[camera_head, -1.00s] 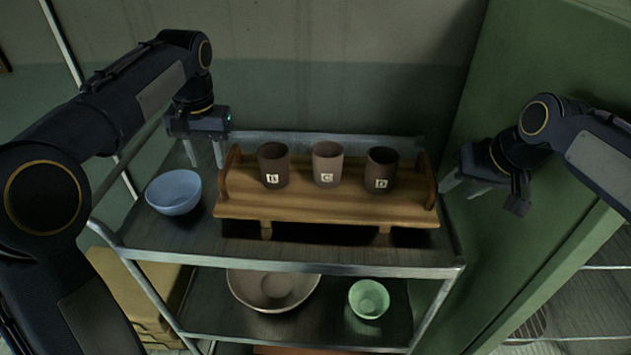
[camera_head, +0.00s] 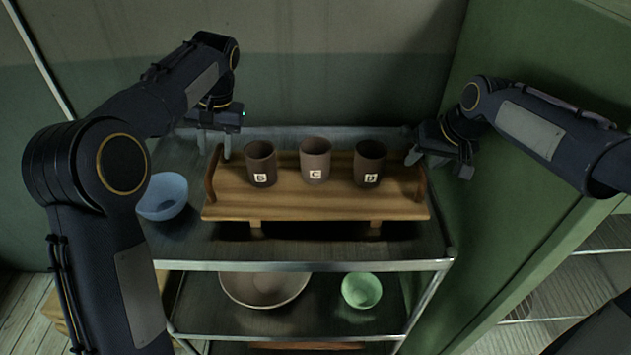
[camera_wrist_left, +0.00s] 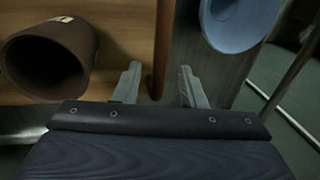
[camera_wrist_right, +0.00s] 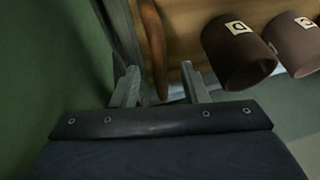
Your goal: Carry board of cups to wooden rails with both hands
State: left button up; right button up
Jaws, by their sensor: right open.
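The wooden board (camera_head: 300,205) has an upright handle at each end and stands on a metal cart's top shelf. Three brown cups stand upright on it: B (camera_head: 261,166), C (camera_head: 315,162) and D (camera_head: 368,165). My left gripper (camera_head: 214,152) is open at the board's left handle (camera_head: 213,174); in the left wrist view the handle (camera_wrist_left: 164,45) lies between the finger lines. My right gripper (camera_head: 424,160) is open at the right handle (camera_head: 421,182); in the right wrist view the handle (camera_wrist_right: 154,45) lies between the fingers. Wooden rails cannot be made out.
A blue bowl (camera_head: 163,197) stands left of the board on the metal cart (camera_head: 310,266). The lower shelf holds a wide beige bowl (camera_head: 262,288) and a green bowl (camera_head: 361,290). A green cabinet wall (camera_head: 500,180) stands close on the right.

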aim_at(215, 154)
pick_arm(q)
jog(key=shift+a+f, duration=0.2)
jog(key=shift+f, duration=0.65)
jog(key=shift+a+f, duration=0.15)
jog(key=shift+f, duration=0.7)
pick_arm(e)
jog(key=shift+x, duration=1.7)
pick_arm(q)
grip_shut()
pick_arm(e)
grip_shut()
